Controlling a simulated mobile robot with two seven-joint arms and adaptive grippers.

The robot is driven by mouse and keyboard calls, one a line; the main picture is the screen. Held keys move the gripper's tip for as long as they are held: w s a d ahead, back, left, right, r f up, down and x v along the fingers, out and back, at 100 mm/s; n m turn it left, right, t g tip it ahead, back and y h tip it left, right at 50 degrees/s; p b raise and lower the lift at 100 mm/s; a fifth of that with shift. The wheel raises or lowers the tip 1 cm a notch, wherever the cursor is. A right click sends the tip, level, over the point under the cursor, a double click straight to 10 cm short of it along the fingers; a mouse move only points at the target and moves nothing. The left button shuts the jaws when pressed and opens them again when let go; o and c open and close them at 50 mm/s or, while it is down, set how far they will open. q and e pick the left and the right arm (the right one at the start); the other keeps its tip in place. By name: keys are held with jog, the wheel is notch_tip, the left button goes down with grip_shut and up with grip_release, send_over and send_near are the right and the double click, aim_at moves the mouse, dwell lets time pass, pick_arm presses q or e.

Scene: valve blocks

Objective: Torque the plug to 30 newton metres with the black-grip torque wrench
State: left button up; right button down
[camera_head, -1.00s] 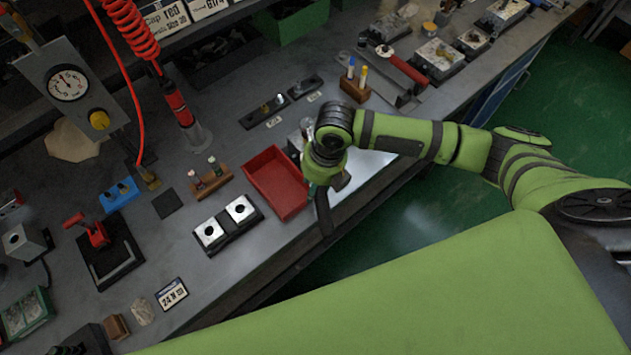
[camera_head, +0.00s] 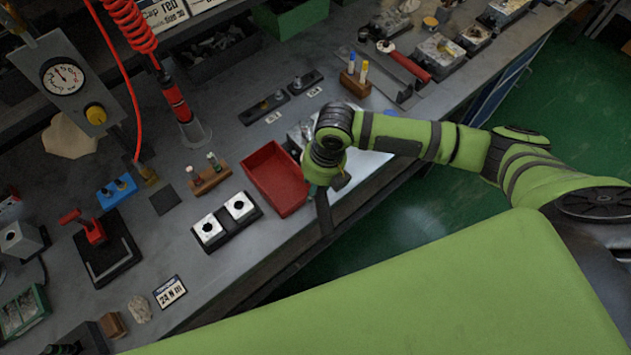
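Two pale metal valve blocks, one (camera_head: 209,243) nearer and one (camera_head: 251,211) farther, sit side by side in a black holder. Each has a dark round hole or plug on top; I cannot tell which. A long tool with a red grip (camera_head: 412,68) lies at the back right. Beside it is a grey bar-like tool (camera_head: 395,78); I cannot make out a black grip for certain. My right gripper (camera_head: 323,214) hangs at the bench's front edge, right of the red tray. Its fingers are dark and seen edge-on, and I see nothing held. My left gripper is not in view.
A red tray (camera_head: 275,178) lies between the blocks and my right arm. A card (camera_head: 170,291) reads 24 N m. A red-levered fixture (camera_head: 106,246), a small wooden rack (camera_head: 209,181) and a gauge panel (camera_head: 70,85) stand to the left. A red coiled hose hangs above.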

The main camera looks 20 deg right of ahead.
jog(key=shift+r, duration=0.1)
jog(key=a+m, duration=0.1)
jog(key=w+a+p, duration=0.1)
jog(key=shift+a+m, duration=0.3)
jog(key=shift+m, duration=0.1)
jog(key=shift+a, duration=0.1)
dwell(0.5)
jog(key=shift+w+a+m+t+p, duration=0.15)
jog(key=shift+w+a+m+p, duration=0.15)
jog(key=shift+a+m, duration=0.25)
jog(key=shift+w+a+m+t+p, duration=0.15)
jog(key=shift+w+a+m+p, duration=0.2)
jog(key=shift+a, duration=0.25)
jog(key=shift+w+a+m, duration=0.75)
jog(key=shift+a+m, duration=0.15)
jog(key=shift+a, duration=0.2)
